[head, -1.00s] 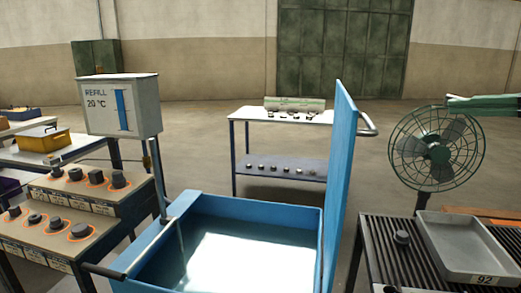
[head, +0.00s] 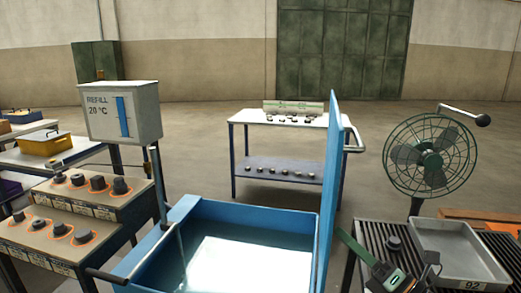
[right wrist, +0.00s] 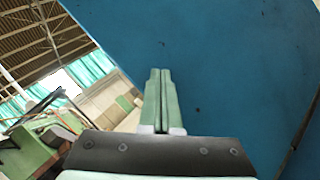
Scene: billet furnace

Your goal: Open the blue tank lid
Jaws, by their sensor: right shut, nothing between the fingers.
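The blue tank (head: 190,207) stands open at the bottom middle of the head view, with pale water inside. Its blue lid (head: 330,185) stands about upright on the tank's right side, seen nearly edge-on. A metal bar handle (head: 357,141) sticks out from the lid's right face. My right gripper (head: 340,234) is low on the right of the lid, with its green fingers pointing toward it. In the right wrist view the gripper (right wrist: 158,74) is shut and empty in front of a broad blue surface (right wrist: 220,60). Whether the fingertips touch it is unclear. My left gripper is not in view.
A refill gauge box (head: 121,112) stands behind the tank's left side. Knob panels (head: 85,195) are at left. A slatted table (head: 425,250) with a grey tray (head: 450,237) and a green fan (head: 432,155) are at right. A trolley (head: 290,165) stands behind.

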